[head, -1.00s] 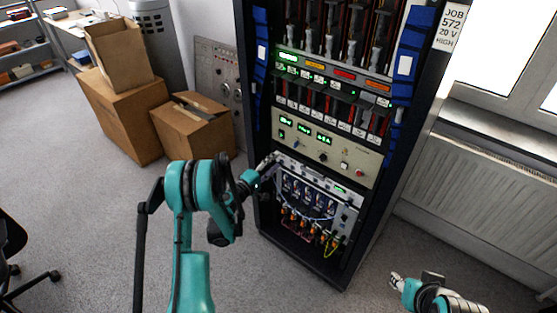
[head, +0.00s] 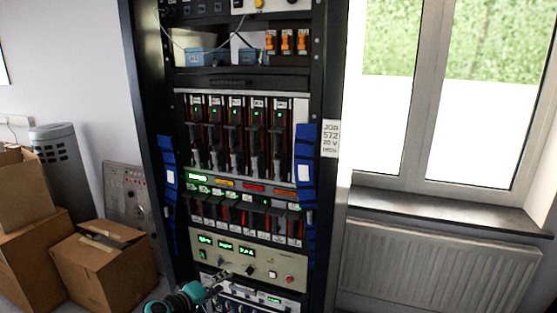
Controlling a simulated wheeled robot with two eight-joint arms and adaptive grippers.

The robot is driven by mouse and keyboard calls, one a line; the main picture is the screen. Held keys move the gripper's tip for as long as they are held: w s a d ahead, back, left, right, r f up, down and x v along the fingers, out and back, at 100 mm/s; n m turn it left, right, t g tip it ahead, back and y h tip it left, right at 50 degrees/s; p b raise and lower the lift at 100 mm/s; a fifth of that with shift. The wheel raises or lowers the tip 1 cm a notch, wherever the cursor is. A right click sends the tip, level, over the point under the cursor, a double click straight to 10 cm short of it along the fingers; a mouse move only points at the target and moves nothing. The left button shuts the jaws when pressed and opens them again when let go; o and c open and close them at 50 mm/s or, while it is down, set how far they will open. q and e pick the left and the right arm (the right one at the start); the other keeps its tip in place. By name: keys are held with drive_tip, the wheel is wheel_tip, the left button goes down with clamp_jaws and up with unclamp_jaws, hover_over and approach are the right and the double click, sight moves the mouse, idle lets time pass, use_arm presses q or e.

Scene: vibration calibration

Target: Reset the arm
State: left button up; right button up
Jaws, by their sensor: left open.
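My left arm, teal and black, comes in at the bottom edge of the head view. Its gripper (head: 222,278) is open, small in the picture, in front of the lower part of the equipment rack (head: 331,80). It is close to the cream control panel (head: 270,258) with green displays and a red button; I cannot tell whether it touches anything. Most of the arm is cut off by the frame. My right gripper is not in view.
A radiator (head: 430,265) and window (head: 430,90) are to the right. The rack holds several modules.

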use_arm(q)
drive_tip(key=s+d+r+m+g+y, duration=0.1)
drive_tip(key=s+d+r+m+g, duration=0.1)
drive_tip(key=s, duration=0.5)
drive_tip(key=s+d+r+m+g+y, duration=0.1)
drive_tip(key=s+d+m, duration=0.1)
drive_tip(key=s, duration=0.4)
drive_tip(key=s+a+f+m+g+y, duration=0.1)
drive_tip(key=s+a+m+y, duration=0.1)
drive_tip(key=s, duration=0.6)
drive_tip(key=s+a+f+m+g+y, duration=0.1)
drive_tip(key=s+m+y, duration=0.1)
drive_tip(key=s, duration=0.7)
drive_tip(key=shift+s+a+f, duration=0.15)
drive_tip(key=shift+s+a, duration=0.05)
drive_tip(key=shift+a, duration=0.15)
